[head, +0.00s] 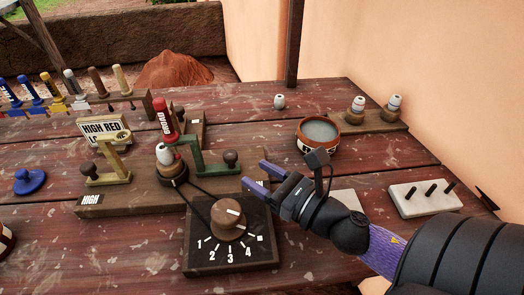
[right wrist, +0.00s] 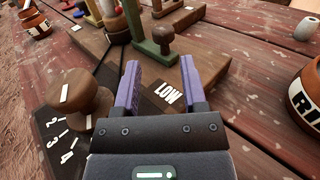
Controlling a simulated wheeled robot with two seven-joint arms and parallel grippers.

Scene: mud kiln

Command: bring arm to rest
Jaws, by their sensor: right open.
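My right gripper (head: 256,180) comes in from the right and is open and empty. Its two purple fingers hang over the right end of the wooden control board, beside the dial. In the right wrist view the parted fingers (right wrist: 160,72) are on either side of a LOW label (right wrist: 168,94), with nothing between them. The brown dial knob (head: 228,217) stands left of the fingers on a dark plate (head: 208,260) with numbers. A green lever (head: 193,158) with a brown knob stands just beyond the gripper. My left gripper is not in view.
A brown bowl (head: 317,146) of greyish liquid stands close behind my right gripper. A pegged white block (head: 405,203) lies right of my arm. A yellow lever (head: 112,165), red-topped tube (head: 163,116) and blue lid (head: 30,180) are left. The front right table is partly hidden.

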